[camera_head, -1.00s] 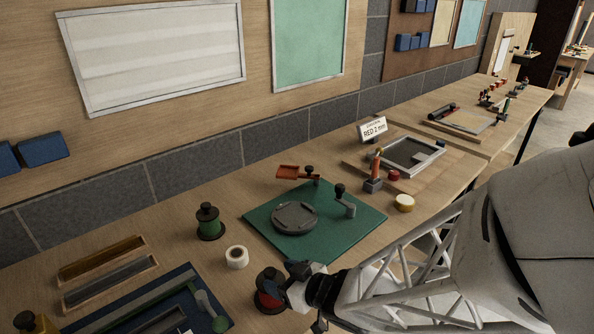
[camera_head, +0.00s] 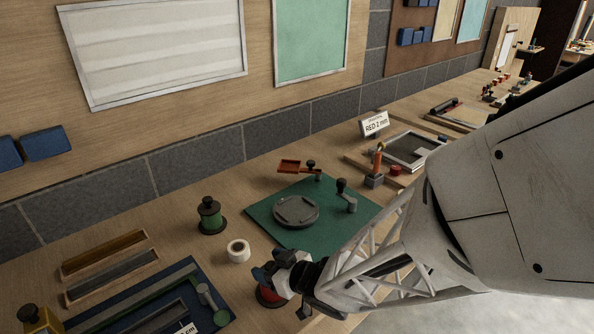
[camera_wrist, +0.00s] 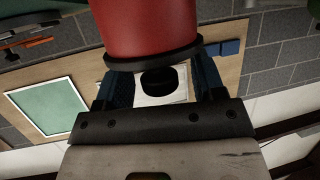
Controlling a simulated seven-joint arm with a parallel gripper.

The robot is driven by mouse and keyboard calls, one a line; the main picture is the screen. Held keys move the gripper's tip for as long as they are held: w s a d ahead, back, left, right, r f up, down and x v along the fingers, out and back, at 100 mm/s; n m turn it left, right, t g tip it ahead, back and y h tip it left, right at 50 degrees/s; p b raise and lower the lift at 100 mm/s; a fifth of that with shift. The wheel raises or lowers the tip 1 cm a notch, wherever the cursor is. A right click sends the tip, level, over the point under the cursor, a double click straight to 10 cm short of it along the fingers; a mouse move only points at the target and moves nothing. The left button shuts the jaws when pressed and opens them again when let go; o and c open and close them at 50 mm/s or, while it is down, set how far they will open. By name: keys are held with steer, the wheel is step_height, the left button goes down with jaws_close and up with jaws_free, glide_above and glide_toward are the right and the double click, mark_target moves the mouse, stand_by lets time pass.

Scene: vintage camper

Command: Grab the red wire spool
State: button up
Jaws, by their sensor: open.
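The red wire spool (camera_head: 268,297) stands on the wooden bench at the front edge. Its upper part is hidden behind my gripper (camera_head: 272,266) in the head view. In the wrist view the red spool (camera_wrist: 152,27) fills the top middle, with a black flange at the end nearest my gripper. My gripper's blue fingers are open, one to each side of that flange in the wrist view. I cannot tell whether either finger touches the spool. A small sign (camera_head: 374,124) at the back reads "RED 2 mm".
A white roll (camera_head: 238,251) and a green spool (camera_head: 210,216) stand to the left of my gripper. A green mat (camera_head: 352,223) with a grey round fixture (camera_head: 296,212) lies behind it. A blue tray (camera_head: 181,272) lies at the front left. Bare wood shows between these.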

steer(key=shift+w+a+f, duration=0.3)
steer(key=shift+w+a, duration=0.05)
steer(key=shift+a, duration=0.2)
jaws_close()
stand_by(0.4)
